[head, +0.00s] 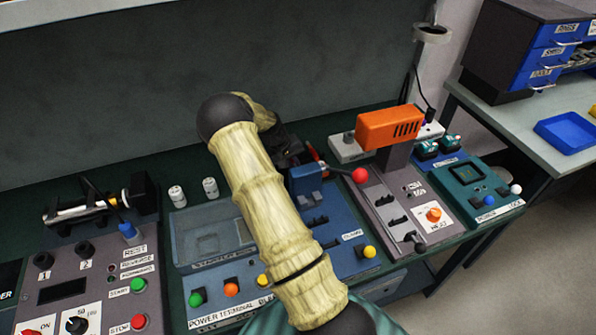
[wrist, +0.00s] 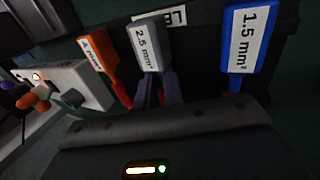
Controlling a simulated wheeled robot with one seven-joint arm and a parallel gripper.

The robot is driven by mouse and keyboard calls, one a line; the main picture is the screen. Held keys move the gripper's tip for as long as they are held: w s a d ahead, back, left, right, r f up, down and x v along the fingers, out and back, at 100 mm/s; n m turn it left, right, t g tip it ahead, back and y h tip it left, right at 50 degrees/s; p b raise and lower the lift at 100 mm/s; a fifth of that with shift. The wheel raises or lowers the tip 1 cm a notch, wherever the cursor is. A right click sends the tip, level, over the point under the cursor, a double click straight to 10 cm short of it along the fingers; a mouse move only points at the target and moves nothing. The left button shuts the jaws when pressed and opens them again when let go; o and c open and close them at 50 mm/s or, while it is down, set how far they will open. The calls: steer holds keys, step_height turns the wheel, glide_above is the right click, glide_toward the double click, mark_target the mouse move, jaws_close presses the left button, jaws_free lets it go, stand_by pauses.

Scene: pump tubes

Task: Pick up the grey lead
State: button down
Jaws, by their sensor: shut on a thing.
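The grey lead (wrist: 150,45) has a grey tag reading 2.5 mm² and stands upright at the middle of the wrist view. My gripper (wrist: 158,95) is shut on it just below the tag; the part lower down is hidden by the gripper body. An orange-tagged lead (wrist: 98,55) is close on the left, and a blue lead marked 1.5 mm² (wrist: 243,42) is on the right, apart from my gripper. In the head view, my arm hides the grey lead and most of my gripper.
A dark rack (wrist: 195,20) with a partly covered label is behind the leads. In the head view, an orange heat tool (head: 388,126) stands to the right of my arm, and two white cylinders (head: 210,187) stand to the left. Control panels with coloured buttons fill the bench front.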

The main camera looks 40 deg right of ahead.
step_height(320, 180, up, 18)
steer(key=b, duration=0.1)
stand_by(0.5)
